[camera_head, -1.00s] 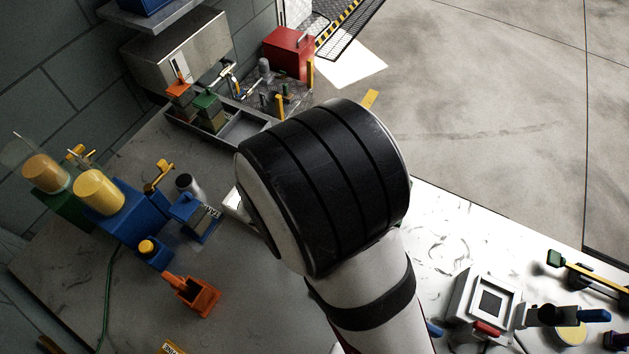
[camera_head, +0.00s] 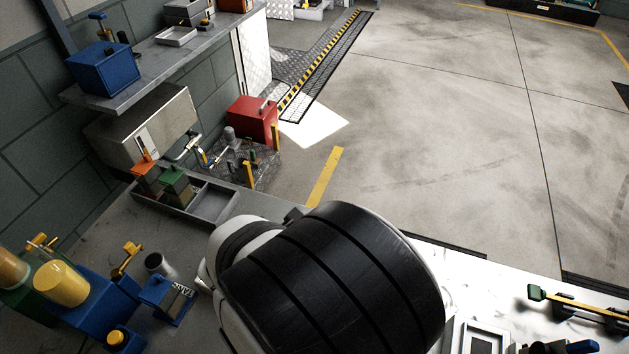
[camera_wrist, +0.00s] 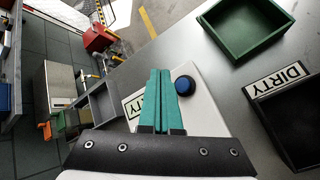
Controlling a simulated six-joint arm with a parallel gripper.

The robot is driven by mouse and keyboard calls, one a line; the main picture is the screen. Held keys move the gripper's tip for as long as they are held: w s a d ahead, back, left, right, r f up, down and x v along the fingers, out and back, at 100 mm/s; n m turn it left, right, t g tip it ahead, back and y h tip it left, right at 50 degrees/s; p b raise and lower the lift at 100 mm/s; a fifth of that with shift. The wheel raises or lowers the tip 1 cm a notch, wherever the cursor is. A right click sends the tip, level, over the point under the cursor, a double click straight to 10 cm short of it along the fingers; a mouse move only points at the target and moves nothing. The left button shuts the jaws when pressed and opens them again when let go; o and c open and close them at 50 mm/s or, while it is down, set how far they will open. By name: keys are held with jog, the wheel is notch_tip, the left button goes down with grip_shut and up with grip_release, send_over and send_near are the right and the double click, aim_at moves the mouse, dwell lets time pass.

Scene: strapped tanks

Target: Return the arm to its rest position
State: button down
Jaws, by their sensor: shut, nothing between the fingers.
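My gripper (camera_wrist: 161,100) shows in the wrist view as two teal fingers pressed together, shut with nothing between them. It points over a pale surface with a blue round knob (camera_wrist: 185,85) just right of the fingertips. The fingers are not visible in the head view. There my arm, with its black-banded joint, fills the lower middle and hides part of the bench behind it.
A green tray (camera_wrist: 247,50) and a black bin beside a DIRTY sign (camera_wrist: 275,80) lie right in the wrist view. Blue tank equipment (camera_head: 95,300), a grey divided tray (camera_head: 214,203) and a red box (camera_head: 252,118) stand left in the head view. Open floor lies beyond.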

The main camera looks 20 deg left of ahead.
jog(key=w+d+r+m+h, duration=0.1)
jog(key=d+r+m+h, duration=0.15)
jog(key=d, duration=0.25)
jog(key=w+d+r+m+h, duration=0.1)
jog(key=w+d+m, duration=0.1)
jog(key=d+m, duration=0.25)
jog(key=s+d+r+m+g+h, duration=0.1)
jog(key=s+d+r+m+g, duration=0.15)
jog(key=d+m, duration=0.5)
jog(key=s+d+r+m+g+h, duration=0.1)
jog(key=s+d+m+g+h, duration=0.2)
jog(key=d, duration=0.7)
jog(key=s+r+m+g+y, duration=0.1)
jog(key=s+m+g+y, duration=0.3)
jog(key=s+m, duration=1.2)
jog(key=y, duration=0.4)
jog(key=shift+a+r, duration=0.2)
